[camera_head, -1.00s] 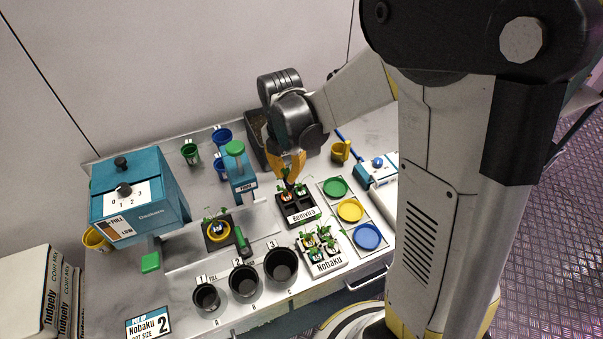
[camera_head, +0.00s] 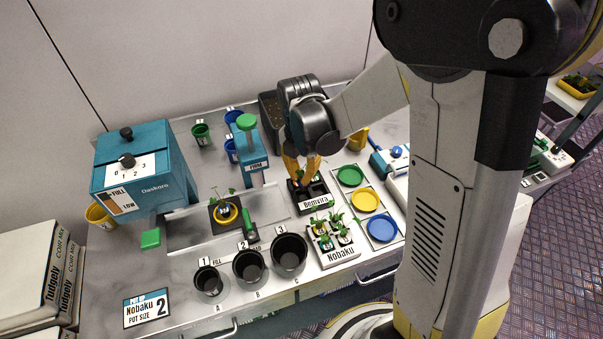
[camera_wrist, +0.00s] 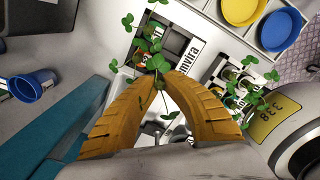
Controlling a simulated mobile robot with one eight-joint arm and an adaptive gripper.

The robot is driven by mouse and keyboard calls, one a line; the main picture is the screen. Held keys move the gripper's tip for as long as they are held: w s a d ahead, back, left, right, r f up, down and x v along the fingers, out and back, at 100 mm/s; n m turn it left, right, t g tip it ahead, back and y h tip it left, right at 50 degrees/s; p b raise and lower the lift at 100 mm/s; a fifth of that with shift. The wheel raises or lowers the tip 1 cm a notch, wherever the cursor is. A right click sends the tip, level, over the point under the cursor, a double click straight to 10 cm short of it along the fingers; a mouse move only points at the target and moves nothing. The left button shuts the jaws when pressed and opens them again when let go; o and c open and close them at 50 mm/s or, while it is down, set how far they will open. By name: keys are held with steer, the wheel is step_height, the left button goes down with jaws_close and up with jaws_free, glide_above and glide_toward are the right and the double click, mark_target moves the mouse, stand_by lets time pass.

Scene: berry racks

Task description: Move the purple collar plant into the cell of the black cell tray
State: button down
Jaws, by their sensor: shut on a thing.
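The black cell tray (camera_head: 318,203), labelled Bemvira, stands on the bench, and its label also shows in the wrist view (camera_wrist: 186,56). My gripper (camera_head: 302,180) has its yellow fingers over the tray's back-left part. In the wrist view the fingertips (camera_wrist: 160,84) close on the stem of a small green-leaved plant (camera_wrist: 157,62). Its leaves spread over the tray there. The purple collar cannot be made out at the fingertips. A small reddish spot shows by the fingers over the tray. I cannot tell whether the held plant's base is inside a cell or above it.
The white Nobaku tray (camera_head: 318,240) with several plants stands in front. Green (camera_head: 350,176), yellow (camera_head: 365,201) and blue (camera_head: 382,230) dishes lie to the right. A plant in a yellow ring (camera_head: 227,213) stands left. Black pots (camera_head: 249,266) line the front. The green-topped press (camera_head: 249,150) is close left.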

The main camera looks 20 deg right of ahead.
mark_target(301, 187)
steer(key=shift+f+b, duration=1.95)
steer(key=shift+f, duration=0.55)
steer(key=c, duration=1.5)
jaws_free()
steer(key=shift+r, duration=0.1)
steer(key=shift+r+p, duration=3.35)
steer(key=shift+r, duration=1.15)
